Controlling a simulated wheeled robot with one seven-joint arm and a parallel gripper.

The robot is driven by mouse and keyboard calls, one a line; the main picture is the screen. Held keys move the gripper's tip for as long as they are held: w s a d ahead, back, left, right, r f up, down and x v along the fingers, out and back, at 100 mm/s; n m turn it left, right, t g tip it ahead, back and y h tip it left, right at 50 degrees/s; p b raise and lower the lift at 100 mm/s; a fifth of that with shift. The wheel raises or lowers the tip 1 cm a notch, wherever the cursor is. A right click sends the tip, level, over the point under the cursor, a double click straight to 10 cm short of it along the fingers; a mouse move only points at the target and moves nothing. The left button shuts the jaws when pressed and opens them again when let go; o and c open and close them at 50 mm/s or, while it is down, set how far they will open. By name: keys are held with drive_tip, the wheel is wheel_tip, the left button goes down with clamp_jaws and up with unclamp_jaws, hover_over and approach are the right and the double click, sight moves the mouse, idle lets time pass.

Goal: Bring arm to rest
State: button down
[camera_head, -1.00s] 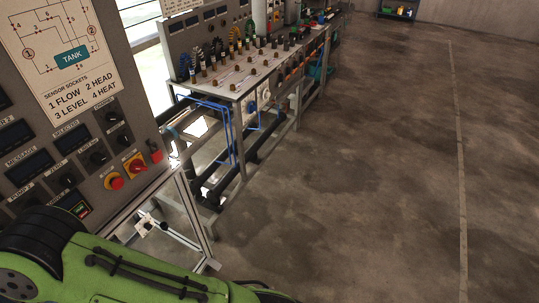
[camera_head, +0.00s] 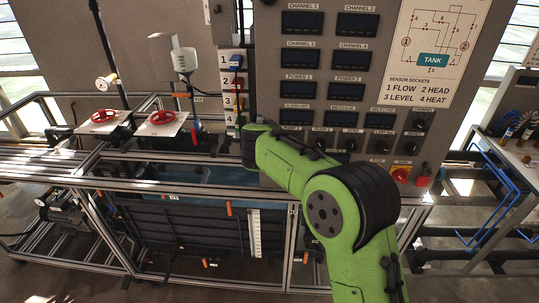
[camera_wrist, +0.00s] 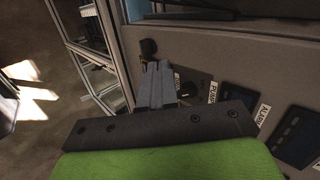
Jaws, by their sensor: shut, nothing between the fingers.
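My arm crosses the head view in green, bent at a large black joint, and its far end stops in front of the instrument panel (camera_head: 375,75). My gripper's fingers do not show clearly there. In the wrist view my gripper (camera_wrist: 156,72) points away from the camera with its grey fingers together and nothing between them. The fingers overlap the panel's lower edge in the picture, close to a black knob (camera_wrist: 187,89). Whether they touch the panel I cannot tell.
A metal frame with a water tank (camera_head: 180,180) stands left of my arm, with two red handwheels (camera_head: 104,116) on top. A numbered socket strip (camera_head: 232,90) is beside the panel. A second bench (camera_head: 510,155) is at right.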

drive_tip(key=s+d+r+n, duration=0.3)
drive_tip(key=s+d, duration=0.2)
drive_tip(key=s, duration=0.3)
drive_tip(key=s+d+r+n+g+h, duration=0.1)
drive_tip(key=s+d+r+n, duration=0.25)
drive_tip(key=s, duration=0.35)
drive_tip(key=s+d+r+n, duration=0.3)
drive_tip(key=s+d, duration=0.2)
drive_tip(key=s, duration=0.3)
drive_tip(key=s+d+f+n+g, duration=0.1)
drive_tip(key=s+d+f+n, duration=0.1)
drive_tip(key=s, duration=0.7)
drive_tip(key=s+d+f+n+g, duration=0.1)
drive_tip(key=s+d+f+n, duration=0.1)
drive_tip(key=s+f+n, duration=0.3)
drive_tip(key=s+n, duration=0.1)
drive_tip(key=s, duration=0.3)
drive_tip(key=shift+s+d+f+g+y, duration=0.2)
drive_tip(key=shift+d+g+y, duration=0.1)
drive_tip(key=shift+d, duration=0.1)
